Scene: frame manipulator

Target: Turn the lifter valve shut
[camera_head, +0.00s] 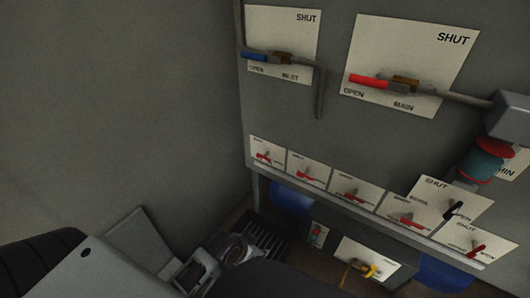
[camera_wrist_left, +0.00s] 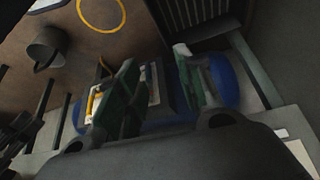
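No label that I can read says lifter, so I cannot tell which valve it is. In the head view a yellow-handled valve (camera_head: 362,268) sits on a low white plate (camera_head: 382,256). In the left wrist view something yellow (camera_wrist_left: 95,103) shows beside one finger, partly hidden by it. My left gripper (camera_wrist_left: 156,60) is open, its two green-padded fingers apart, with part of a pale plate (camera_wrist_left: 154,84) seen between them. I cannot make out contact with any handle. The left gripper's fingertips are not clear in the head view. My right gripper is not in view.
Upper panels hold a blue-handled valve (camera_head: 256,56) and a red-handled MAIN valve (camera_head: 370,80). A row of small red-handled valves (camera_head: 353,194) and a black-handled valve (camera_head: 453,210) sit below. The wrist view shows a bucket (camera_wrist_left: 47,47) and a yellow ring (camera_wrist_left: 101,30) on the floor.

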